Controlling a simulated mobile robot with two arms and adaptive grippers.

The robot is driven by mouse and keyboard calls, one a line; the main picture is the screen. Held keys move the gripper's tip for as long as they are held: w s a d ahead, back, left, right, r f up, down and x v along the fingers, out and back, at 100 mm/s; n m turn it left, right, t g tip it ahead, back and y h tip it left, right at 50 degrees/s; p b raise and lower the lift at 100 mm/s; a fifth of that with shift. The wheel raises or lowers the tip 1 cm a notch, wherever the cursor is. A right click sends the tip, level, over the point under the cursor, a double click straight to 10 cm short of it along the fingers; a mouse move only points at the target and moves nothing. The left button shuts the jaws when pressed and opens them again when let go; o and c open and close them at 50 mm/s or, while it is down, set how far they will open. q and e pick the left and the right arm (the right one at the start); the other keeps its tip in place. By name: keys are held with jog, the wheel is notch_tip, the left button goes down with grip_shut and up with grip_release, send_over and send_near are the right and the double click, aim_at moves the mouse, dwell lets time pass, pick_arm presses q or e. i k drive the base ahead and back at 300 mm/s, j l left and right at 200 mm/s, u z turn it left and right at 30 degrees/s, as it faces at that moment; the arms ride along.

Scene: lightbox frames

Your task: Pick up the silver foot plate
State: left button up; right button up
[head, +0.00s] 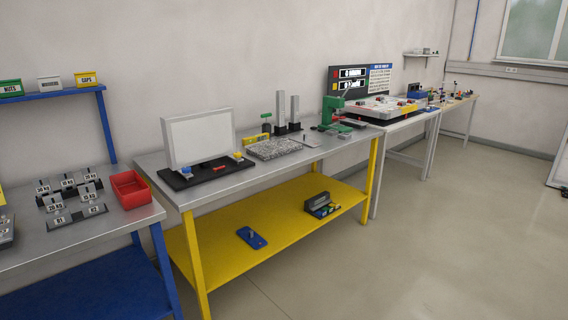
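A thin flat silver-grey plate (306,141) lies on the grey top of the yellow-legged workbench (262,168), right of a speckled grey block (274,149). It may be the silver foot plate, but it is too small to tell for sure. Two upright silver bars (281,109) stand in dark bases behind it. A small grey block (343,136) lies near the bench's right end. Neither of my grippers is in view.
A white panel (197,137) on a black base stands at the bench's left. A green press (333,112) stands at its right end. A red bin (130,189) sits on the blue-legged bench at left. Open floor (400,240) lies in front.

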aim_at(304, 140)
jog(key=i+l+z, duration=0.25)
jog(key=i, duration=0.85)
jog(key=i+l+z, duration=0.1)
jog(key=i+z, duration=0.15)
jog(key=i, duration=0.8)
jog(key=i+u, duration=0.2)
jog(key=i, duration=0.2)
jog(key=i+l+u, duration=0.2)
jog(key=i, duration=0.25)
jog(key=i+l+u, duration=0.15)
jog(key=i, duration=0.25)
jog(key=i+l+u, duration=0.2)
jog(key=i, duration=0.2)
